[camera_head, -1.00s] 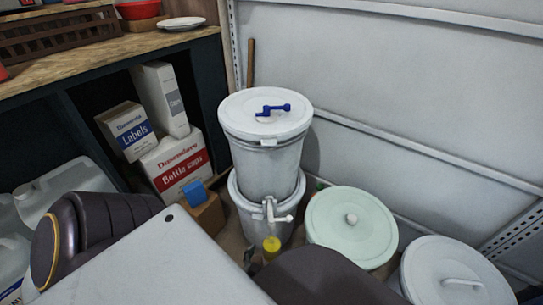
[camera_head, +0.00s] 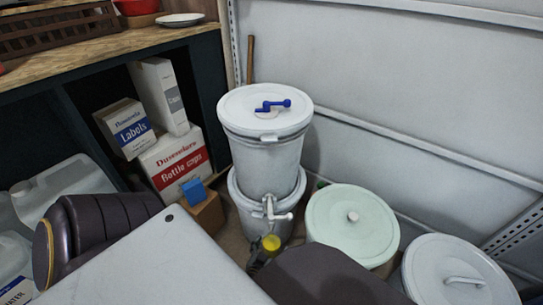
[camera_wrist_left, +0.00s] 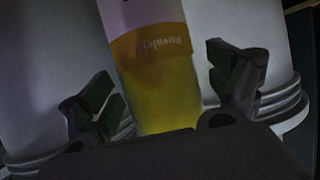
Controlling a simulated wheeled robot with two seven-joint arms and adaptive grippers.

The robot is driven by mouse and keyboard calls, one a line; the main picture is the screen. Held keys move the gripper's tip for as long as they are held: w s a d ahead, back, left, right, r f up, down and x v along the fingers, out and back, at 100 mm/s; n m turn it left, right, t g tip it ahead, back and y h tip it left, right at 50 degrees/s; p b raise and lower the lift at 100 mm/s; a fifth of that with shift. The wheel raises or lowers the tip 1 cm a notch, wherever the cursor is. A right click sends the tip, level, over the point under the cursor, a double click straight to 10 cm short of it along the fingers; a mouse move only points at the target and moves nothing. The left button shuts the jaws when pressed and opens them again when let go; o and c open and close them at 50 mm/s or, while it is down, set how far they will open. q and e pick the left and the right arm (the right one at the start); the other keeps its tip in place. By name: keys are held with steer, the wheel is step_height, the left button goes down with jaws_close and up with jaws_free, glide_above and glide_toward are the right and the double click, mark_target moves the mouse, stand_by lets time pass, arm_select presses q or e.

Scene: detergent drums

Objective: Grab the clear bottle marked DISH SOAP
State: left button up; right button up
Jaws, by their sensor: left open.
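A bottle with yellow-green contents and an orange-yellow label (camera_wrist_left: 155,50) stands between the fingers of my left gripper (camera_wrist_left: 163,95) in the left wrist view. The label's writing is upside down there, and I cannot read DISH SOAP on it. The fingers are open, one on each side, with a visible gap at the right finger. In the head view a small yellow top (camera_head: 271,243), likely this bottle's, shows below the white tap, with my left gripper (camera_head: 257,256) beside it, partly hidden behind my dark arm. My right gripper is not in view.
Two stacked white drums (camera_head: 262,150) with a tap (camera_head: 273,209) stand close behind the yellow top. A pale green lidded drum (camera_head: 350,225) and a white lidded drum (camera_head: 455,275) are to the right. Boxes (camera_head: 175,160) and clear jugs (camera_head: 65,188) stand at left.

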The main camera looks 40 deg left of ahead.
arm_select(q)
steer(key=shift+w, duration=0.15)
steer(key=shift+c, duration=0.5)
jaws_close()
steer(key=shift+a, duration=0.1)
stand_by(0.3)
